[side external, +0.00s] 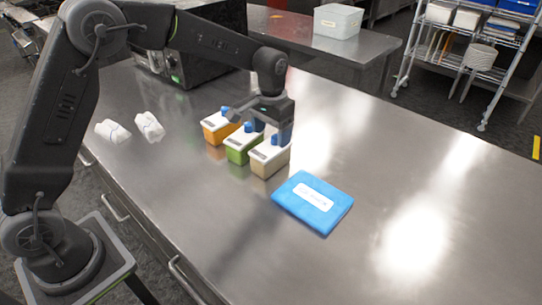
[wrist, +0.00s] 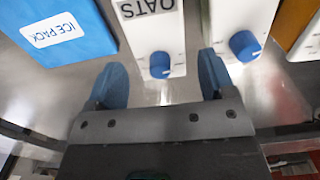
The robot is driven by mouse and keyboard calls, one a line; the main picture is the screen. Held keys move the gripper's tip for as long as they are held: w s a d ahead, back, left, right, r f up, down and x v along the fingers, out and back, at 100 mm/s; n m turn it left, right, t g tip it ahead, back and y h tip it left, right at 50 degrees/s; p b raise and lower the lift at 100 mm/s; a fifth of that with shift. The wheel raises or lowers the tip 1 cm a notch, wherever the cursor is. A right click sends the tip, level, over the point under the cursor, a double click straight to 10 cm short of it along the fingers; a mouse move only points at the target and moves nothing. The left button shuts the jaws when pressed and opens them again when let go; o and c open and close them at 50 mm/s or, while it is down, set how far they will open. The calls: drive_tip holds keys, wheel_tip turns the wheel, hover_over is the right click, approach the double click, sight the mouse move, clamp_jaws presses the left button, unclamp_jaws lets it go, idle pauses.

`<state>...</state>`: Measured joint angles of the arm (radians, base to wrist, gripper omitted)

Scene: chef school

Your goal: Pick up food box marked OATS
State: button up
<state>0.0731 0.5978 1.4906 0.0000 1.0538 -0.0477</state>
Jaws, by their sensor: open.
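The box marked OATS (wrist: 151,30) is white-topped with a blue knob and shows in the wrist view between the lines of my two fingers. In the side view it appears to be the beige box (side external: 268,163), nearest the blue ice pack (side external: 303,207); its label is too small to read there. My gripper (side external: 272,128) is open and empty, pointing down over the end of the box row. In the wrist view its blue fingertips (wrist: 161,82) are apart, with the knob end of the OATS box between them. I cannot tell whether they reach down beside the box.
A green box (side external: 238,155) and an orange box (side external: 214,134) stand beside the beige one, close together. The ice pack also shows left in the wrist view (wrist: 85,45). Two white bundles (side external: 131,129) lie at the left. The steel counter (side external: 440,200) is clear on the right.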

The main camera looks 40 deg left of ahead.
sight(271, 146)
drive_tip(key=shift+s+d+f, duration=0.1)
drive_tip(key=shift+s+f, duration=0.05)
drive_tip(key=shift+f, duration=1.3)
drive_tip(key=shift+s+f, duration=0.1)
drive_tip(key=shift+f, duration=1.35)
drive_tip(key=shift+c, duration=0.4)
drive_tip(key=shift+r, duration=0.1)
drive_tip(key=c, duration=0.9)
